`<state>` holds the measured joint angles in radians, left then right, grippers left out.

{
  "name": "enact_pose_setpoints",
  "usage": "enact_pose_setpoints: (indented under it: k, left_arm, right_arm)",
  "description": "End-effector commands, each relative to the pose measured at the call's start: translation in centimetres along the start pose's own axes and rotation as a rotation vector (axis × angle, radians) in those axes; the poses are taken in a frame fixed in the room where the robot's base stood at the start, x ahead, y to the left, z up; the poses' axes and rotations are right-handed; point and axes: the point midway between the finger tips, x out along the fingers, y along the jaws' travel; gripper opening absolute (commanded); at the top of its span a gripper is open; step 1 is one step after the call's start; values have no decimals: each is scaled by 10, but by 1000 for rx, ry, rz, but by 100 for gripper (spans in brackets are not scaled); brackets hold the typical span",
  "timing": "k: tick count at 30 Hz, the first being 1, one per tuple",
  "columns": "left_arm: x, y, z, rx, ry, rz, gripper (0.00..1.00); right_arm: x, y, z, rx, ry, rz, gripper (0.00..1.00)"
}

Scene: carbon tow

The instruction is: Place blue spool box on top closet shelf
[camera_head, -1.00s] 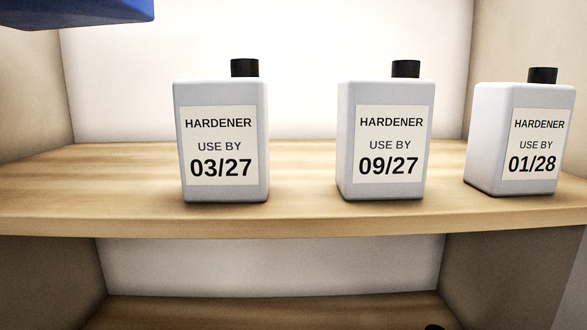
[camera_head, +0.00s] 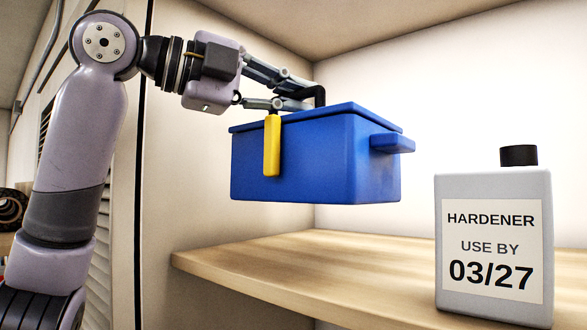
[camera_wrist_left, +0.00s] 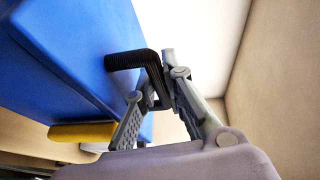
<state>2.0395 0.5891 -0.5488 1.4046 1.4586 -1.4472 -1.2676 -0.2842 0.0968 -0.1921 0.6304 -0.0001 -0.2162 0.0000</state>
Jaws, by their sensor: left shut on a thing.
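The blue spool box (camera_head: 345,160) hangs in the head view above the left part of the wooden shelf board (camera_head: 290,265), with a visible gap below it. It is about level, with a blue handle on its right side and a yellow strip (camera_head: 272,146) on its front. The exact grip contact is partly hidden. My right gripper is not in view.
The closet's left side wall (camera_head: 215,190) is close behind my gripper and box. The shelf board left of the bottle is bare.

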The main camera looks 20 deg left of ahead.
Motion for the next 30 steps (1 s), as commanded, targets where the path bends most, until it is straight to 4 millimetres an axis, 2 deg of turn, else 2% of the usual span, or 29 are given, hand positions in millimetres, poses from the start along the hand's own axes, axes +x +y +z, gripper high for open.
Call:
enact_pose_setpoints:
  k: [1,4,12,18,26,27,30]
  left_arm:
    - [0,13,2,1,-2,-2,0]
    - [3,30,2,1,-1,-1,0]
    - [5,55,3,0,-1,-2,0]
    - [8,81,4,1,0,-4,0]
    - [8,85,4,0,1,-3,0]
    - [9,86,4,-1,1,-1,12]
    - [9,85,4,0,1,-1,19]
  right_arm:
    - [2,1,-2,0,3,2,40]
    - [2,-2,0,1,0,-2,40]
    - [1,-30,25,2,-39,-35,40]
    - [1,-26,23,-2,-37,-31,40]
    - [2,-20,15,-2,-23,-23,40]
    - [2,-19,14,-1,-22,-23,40]
    - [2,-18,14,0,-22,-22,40]
